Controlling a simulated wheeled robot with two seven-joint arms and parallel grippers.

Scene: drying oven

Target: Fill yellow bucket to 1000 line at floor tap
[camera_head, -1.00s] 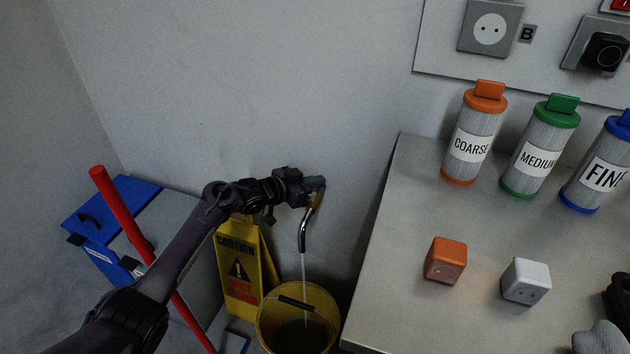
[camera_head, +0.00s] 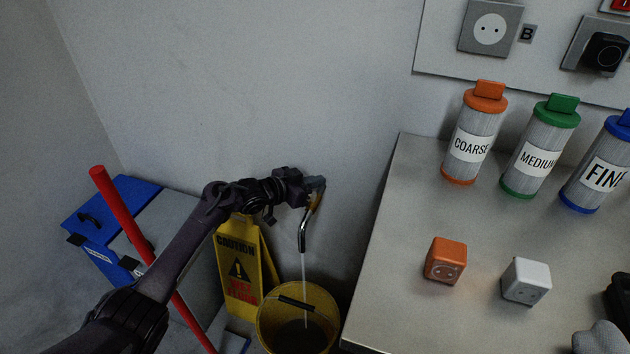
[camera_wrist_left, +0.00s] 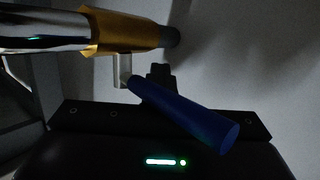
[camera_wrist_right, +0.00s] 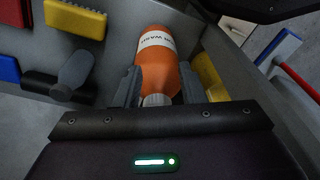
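The yellow bucket (camera_head: 262,335) stands on the floor under the wall tap (camera_head: 303,237). A thin stream of water runs from the spout into it; the inside is dark and I cannot read the 1000 line or the level. My left gripper (camera_head: 314,188) is at the tap. In the left wrist view its dark fingers (camera_wrist_left: 161,76) look closed together, with the blue tap lever (camera_wrist_left: 190,115) crossing close by and the brass-coloured tap body (camera_wrist_left: 120,32) beyond. My right gripper (camera_wrist_right: 160,85) has its fingers apart on either side of an orange labelled bottle (camera_wrist_right: 158,58); contact is unclear.
A yellow caution sign (camera_head: 240,270) stands left of the bucket, with a blue-lidded bin (camera_head: 110,215) and a red pole (camera_head: 120,215) further left. The grey table (camera_head: 400,290) on the right carries labelled canisters (camera_head: 472,140) and small orange and white cubes.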

